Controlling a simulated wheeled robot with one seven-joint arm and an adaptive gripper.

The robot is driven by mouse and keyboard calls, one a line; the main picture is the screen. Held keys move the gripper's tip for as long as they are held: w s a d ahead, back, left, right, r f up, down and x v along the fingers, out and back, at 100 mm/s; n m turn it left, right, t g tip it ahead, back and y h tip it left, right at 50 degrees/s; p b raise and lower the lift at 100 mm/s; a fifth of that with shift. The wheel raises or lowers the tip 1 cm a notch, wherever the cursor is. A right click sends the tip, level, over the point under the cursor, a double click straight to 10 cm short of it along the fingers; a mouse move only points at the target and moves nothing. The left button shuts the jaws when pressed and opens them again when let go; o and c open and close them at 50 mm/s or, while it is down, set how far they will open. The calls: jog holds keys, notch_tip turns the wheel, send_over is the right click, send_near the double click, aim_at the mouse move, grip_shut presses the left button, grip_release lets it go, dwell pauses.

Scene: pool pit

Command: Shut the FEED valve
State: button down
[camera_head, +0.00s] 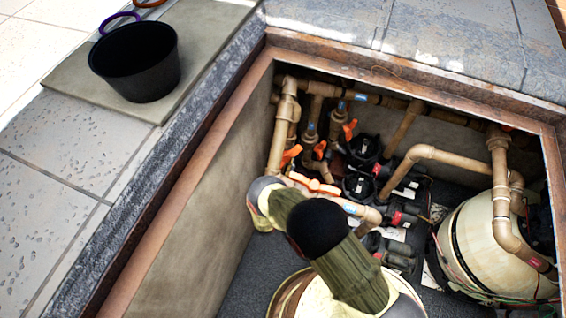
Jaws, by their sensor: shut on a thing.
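Several orange-red valve handles show among the tan pipes in the pit: one at left (291,154), one at upper right (349,129), and one between them (320,149). A brighter orange-red piece (316,185) lies lower, just beyond my arm, along a tan pipe. I cannot read any label, so I cannot tell which one is the FEED valve or how far it is turned. My arm rises from the bottom of the view and bends over to the left in the pit. My gripper and its fingertips are not visible; my arm may hide them.
A black bucket (137,69) stands on a slab at the upper left. The pit has a brown rim (180,195) and a bare left wall (193,238). A cream tank (478,240) with pipes and wires fills the right side. Black pumps (363,150) stand in the middle.

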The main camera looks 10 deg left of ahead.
jog(key=c, duration=1.3)
grip_release()
jog(key=v, duration=1.2)
jog(key=shift+c, duration=0.4)
